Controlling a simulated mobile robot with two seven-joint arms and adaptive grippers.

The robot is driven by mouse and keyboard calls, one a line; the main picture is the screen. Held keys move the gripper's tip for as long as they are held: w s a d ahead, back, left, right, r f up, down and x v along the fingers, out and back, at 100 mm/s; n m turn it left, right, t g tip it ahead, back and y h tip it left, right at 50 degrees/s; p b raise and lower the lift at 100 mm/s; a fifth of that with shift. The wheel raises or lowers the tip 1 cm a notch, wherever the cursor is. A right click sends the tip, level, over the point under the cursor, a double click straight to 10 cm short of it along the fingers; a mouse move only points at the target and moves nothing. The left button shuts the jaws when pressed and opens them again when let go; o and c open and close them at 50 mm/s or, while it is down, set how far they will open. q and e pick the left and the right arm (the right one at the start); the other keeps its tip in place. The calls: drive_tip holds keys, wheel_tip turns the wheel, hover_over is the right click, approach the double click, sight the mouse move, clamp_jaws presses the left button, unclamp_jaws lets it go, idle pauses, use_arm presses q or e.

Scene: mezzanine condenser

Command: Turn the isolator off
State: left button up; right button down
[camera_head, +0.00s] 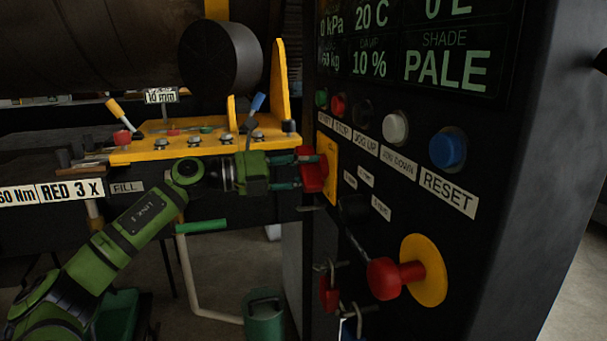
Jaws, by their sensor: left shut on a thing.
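The isolator is a red handle (315,173) on a yellow plate (329,156) on the left part of the dark control cabinet's front. My left gripper (297,171) reaches it from the left. Its two teal fingers are shut on the red handle, one above the other. The fingers partly hide the handle's near side, and I cannot tell its exact turn angle. My right gripper is not in view.
A red knob (385,278) on a yellow disc (424,270) juts out below right. Padlocks (329,290) hang beside it. Push buttons, including blue RESET (448,149), line the cabinet above. A yellow bracket bench (180,148) stands behind my arm, with a green can (264,315) below.

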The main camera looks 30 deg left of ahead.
use_arm(q)
drive_tip(key=shift+m+b, duration=0.3)
drive_tip(key=shift+m, duration=0.5)
drive_tip(key=o, duration=1.1)
drive_tip(key=shift+d, duration=0.1)
drive_tip(key=shift+o, duration=0.2)
drive_tip(key=v, duration=1.2)
